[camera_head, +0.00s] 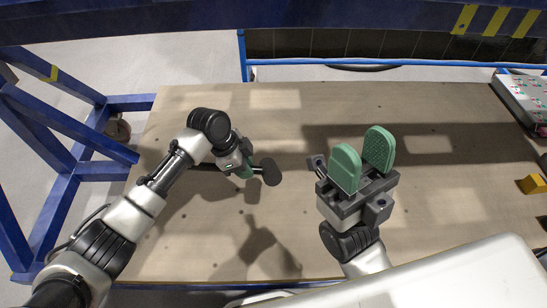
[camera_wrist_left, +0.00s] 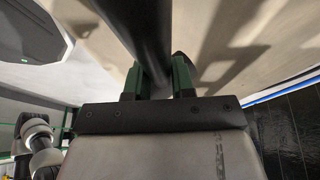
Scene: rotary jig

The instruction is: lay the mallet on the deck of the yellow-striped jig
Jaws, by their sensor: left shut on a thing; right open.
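The mallet (camera_head: 271,172) has a dark round head and a dark handle. My left gripper (camera_head: 247,170) is shut on its handle, with the head pointing right. In the left wrist view the dark handle (camera_wrist_left: 148,35) runs between the green fingers (camera_wrist_left: 158,80). The mallet is over the tan board deck (camera_head: 430,220), and shadows on the board suggest it is held above the surface. A blue beam with yellow stripes (camera_head: 495,21) crosses the top of the head view. My right gripper (camera_head: 362,158) is open and empty over the board, its green pads apart.
A blue frame (camera_head: 62,122) stands at the left, and a blue rail (camera_head: 380,63) runs behind the board. A grey box with coloured buttons (camera_head: 524,92) is at the right edge, with a yellow block (camera_head: 532,184) below it. The board's middle is clear of objects.

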